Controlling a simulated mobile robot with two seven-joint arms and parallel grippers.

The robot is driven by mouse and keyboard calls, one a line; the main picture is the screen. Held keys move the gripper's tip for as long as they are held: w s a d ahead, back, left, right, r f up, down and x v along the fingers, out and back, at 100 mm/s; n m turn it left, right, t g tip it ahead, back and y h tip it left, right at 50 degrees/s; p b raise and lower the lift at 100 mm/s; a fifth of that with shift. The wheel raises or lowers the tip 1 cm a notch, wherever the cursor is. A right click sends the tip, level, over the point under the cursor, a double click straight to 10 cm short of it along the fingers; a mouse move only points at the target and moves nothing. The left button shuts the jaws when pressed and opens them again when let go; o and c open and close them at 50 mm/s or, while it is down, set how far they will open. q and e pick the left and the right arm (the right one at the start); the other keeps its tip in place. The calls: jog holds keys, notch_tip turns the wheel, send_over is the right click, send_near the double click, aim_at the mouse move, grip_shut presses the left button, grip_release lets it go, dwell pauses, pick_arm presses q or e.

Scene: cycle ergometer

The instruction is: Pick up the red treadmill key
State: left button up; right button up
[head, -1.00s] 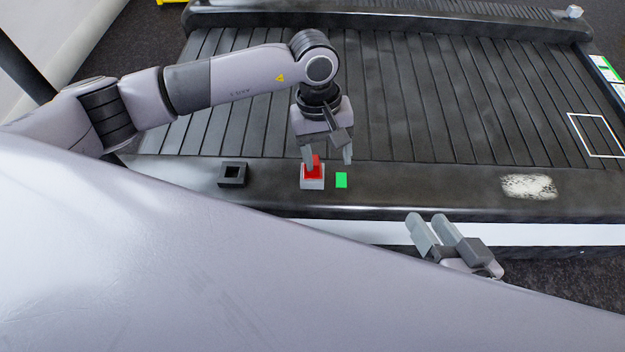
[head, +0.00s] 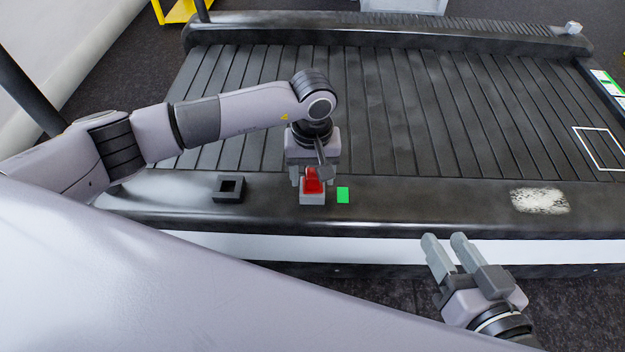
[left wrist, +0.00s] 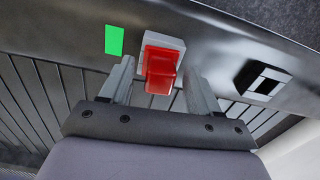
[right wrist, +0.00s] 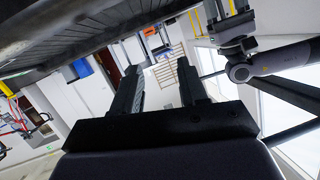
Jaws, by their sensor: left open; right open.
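The red key (head: 313,182) sits on a small light grey block (head: 312,199) on the treadmill's near side rail. My left gripper (head: 311,176) is open at the key, just behind it in the head view. My right gripper (head: 446,240) is open and empty in front of the rail, to the right. The right wrist view shows nothing between its fingers (right wrist: 160,85).
A black square socket (head: 229,188) stands left of the key on the rail, and a green patch (head: 343,195) lies just right of it. A worn whitish patch (head: 540,200) is further right. The slatted treadmill belt (head: 430,110) behind is clear.

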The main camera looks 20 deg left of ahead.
pick_arm(q)
jog(key=c, duration=1)
jog(key=shift+c, duration=0.2)
jog(key=shift+r, duration=0.1)
